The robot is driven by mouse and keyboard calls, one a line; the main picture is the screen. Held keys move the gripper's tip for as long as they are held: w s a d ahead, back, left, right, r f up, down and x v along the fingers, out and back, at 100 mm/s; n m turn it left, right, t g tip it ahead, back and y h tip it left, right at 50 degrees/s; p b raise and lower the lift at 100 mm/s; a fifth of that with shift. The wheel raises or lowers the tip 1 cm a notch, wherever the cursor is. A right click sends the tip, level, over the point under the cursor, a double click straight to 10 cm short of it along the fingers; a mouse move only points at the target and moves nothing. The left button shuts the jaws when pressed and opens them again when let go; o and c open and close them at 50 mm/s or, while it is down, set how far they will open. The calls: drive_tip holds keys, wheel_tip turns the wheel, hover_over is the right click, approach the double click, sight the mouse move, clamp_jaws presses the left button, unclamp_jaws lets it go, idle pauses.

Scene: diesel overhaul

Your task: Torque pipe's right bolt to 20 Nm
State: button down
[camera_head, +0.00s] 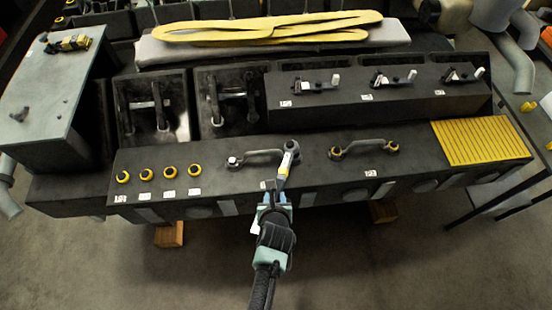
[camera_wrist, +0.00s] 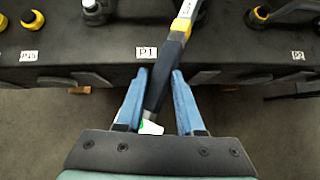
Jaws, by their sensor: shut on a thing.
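My gripper (camera_head: 274,198) is shut on the dark handle of a torque wrench (camera_head: 284,170). In the wrist view, the blue fingers of my gripper (camera_wrist: 161,75) stand either side of the wrench handle (camera_wrist: 170,62). The wrench points away from me. Its head (camera_head: 291,146) is over the right end of the grey P1 pipe (camera_head: 262,155) and hides the right bolt. I cannot tell how well the head is seated. The pipe's left bolt (camera_head: 233,161) is uncovered; that end also shows in the wrist view (camera_wrist: 95,10).
The P2 pipe (camera_head: 365,146), with yellow ends, is to the right. Several yellow rings (camera_head: 146,174) line the block's left front. A yellow ribbed pad (camera_head: 480,140) lies at the right. A grey table (camera_head: 60,85) is at the left. The floor in front is mostly clear.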

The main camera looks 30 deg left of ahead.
drive_tip(key=shift+a+r, duration=0.1)
drive_tip(key=shift+a, duration=0.1)
drive_tip(key=shift+a, duration=0.45)
drive_tip(key=shift+w+d+n+y, duration=0.15)
drive_tip(key=shift+d+n+y, duration=0.2)
drive_tip(key=shift+d, duration=0.75)
drive_tip(key=shift+w+d+n+g+y+b, duration=0.2)
drive_tip(key=shift+d+n, duration=0.2)
drive_tip(key=shift+d, duration=0.15)
drive_tip(key=shift+w+d+n+g+y+b, duration=0.1)
drive_tip(key=shift+d+n+g+b, duration=0.1)
drive_tip(key=shift+d+n, duration=0.25)
drive_tip(key=shift+r, duration=0.1)
